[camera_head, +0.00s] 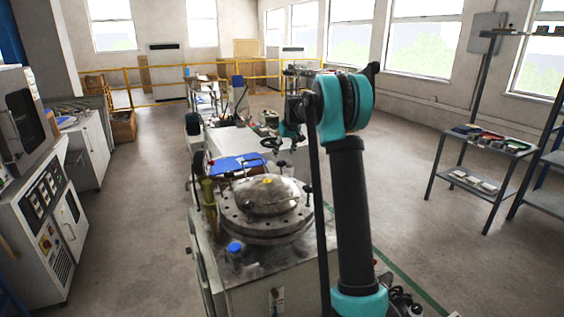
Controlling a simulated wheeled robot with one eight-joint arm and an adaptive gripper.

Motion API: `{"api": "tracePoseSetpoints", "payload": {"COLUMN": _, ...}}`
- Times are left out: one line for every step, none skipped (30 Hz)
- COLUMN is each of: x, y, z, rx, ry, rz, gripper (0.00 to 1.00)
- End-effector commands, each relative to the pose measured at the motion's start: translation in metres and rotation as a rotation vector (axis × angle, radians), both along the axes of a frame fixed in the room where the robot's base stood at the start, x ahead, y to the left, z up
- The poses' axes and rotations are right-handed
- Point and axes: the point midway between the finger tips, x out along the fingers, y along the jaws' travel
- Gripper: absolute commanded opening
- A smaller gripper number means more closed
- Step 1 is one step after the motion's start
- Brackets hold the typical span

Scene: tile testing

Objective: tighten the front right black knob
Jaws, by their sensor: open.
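A round metal vessel with a domed lid (266,197) and a wide flange (262,228) stands on the near end of the bench. A black knob on an upright stem (308,190) stands at the right side of the flange. Another dark knob (281,165) stands at the back right, and further dark fittings show at the left, too small to tell apart. My gripper (270,144) is open, beyond and above the back of the lid, apart from the right knob. My teal and black arm covers the area just right of the vessel. Whether the knob is tight cannot be seen.
A blue-capped fitting (235,248) stands at the front left of the vessel, and a yellowish upright cylinder (209,200) at its left. A blue tray (238,163) lies behind. A shelf rack (485,145) stands right; control cabinets (45,210) stand left. Floor between is clear.

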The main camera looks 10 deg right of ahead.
Motion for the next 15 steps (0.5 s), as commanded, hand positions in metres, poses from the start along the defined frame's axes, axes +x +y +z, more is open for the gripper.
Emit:
{"api": "tracePoseSetpoints", "payload": {"x": 0.004, "y": 0.002, "z": -0.010, "rx": 0.000, "ry": 0.000, "rz": 0.001, "gripper": 0.58}}
{"api": "tracePoseSetpoints", "payload": {"x": 0.006, "y": 0.002, "z": -0.015, "rx": 0.000, "ry": 0.000, "rz": 0.001, "gripper": 0.58}}
{"api": "tracePoseSetpoints", "payload": {"x": 0.009, "y": 0.003, "z": -0.022, "rx": 0.000, "ry": 0.000, "rz": 0.001, "gripper": 0.58}}
{"api": "tracePoseSetpoints", "payload": {"x": 0.011, "y": 0.004, "z": -0.027, "rx": 0.000, "ry": 0.000, "rz": 0.001, "gripper": 0.58}}
{"api": "tracePoseSetpoints", "payload": {"x": 0.012, "y": 0.004, "z": -0.031, "rx": 0.000, "ry": 0.000, "rz": 0.001, "gripper": 0.58}}
{"api": "tracePoseSetpoints", "payload": {"x": 0.014, "y": 0.005, "z": -0.036, "rx": 0.000, "ry": 0.000, "rz": 0.001, "gripper": 0.58}}
{"api": "tracePoseSetpoints", "payload": {"x": 0.016, "y": 0.006, "z": -0.040, "rx": 0.000, "ry": 0.000, "rz": 0.001, "gripper": 0.58}}
{"api": "tracePoseSetpoints", "payload": {"x": 0.017, "y": 0.006, "z": -0.043, "rx": 0.000, "ry": 0.000, "rz": 0.001, "gripper": 0.58}}
{"api": "tracePoseSetpoints", "payload": {"x": 0.019, "y": 0.007, "z": -0.047, "rx": 0.000, "ry": 0.000, "rz": 0.001, "gripper": 0.58}}
{"api": "tracePoseSetpoints", "payload": {"x": 0.020, "y": 0.007, "z": -0.050, "rx": 0.000, "ry": 0.000, "rz": 0.001, "gripper": 0.58}}
{"api": "tracePoseSetpoints", "payload": {"x": 0.020, "y": 0.007, "z": -0.052, "rx": 0.000, "ry": 0.000, "rz": 0.001, "gripper": 0.58}}
{"api": "tracePoseSetpoints", "payload": {"x": 0.021, "y": 0.007, "z": -0.054, "rx": 0.000, "ry": 0.000, "rz": 0.001, "gripper": 0.58}}
{"api": "tracePoseSetpoints", "payload": {"x": 0.022, "y": 0.007, "z": -0.055, "rx": 0.000, "ry": 0.000, "rz": 0.001, "gripper": 0.58}}
{"api": "tracePoseSetpoints", "payload": {"x": 0.022, "y": 0.008, "z": -0.056, "rx": 0.000, "ry": 0.000, "rz": 0.001, "gripper": 0.58}}
{"api": "tracePoseSetpoints", "payload": {"x": 0.023, "y": 0.008, "z": -0.057, "rx": 0.000, "ry": 0.000, "rz": 0.001, "gripper": 0.58}}
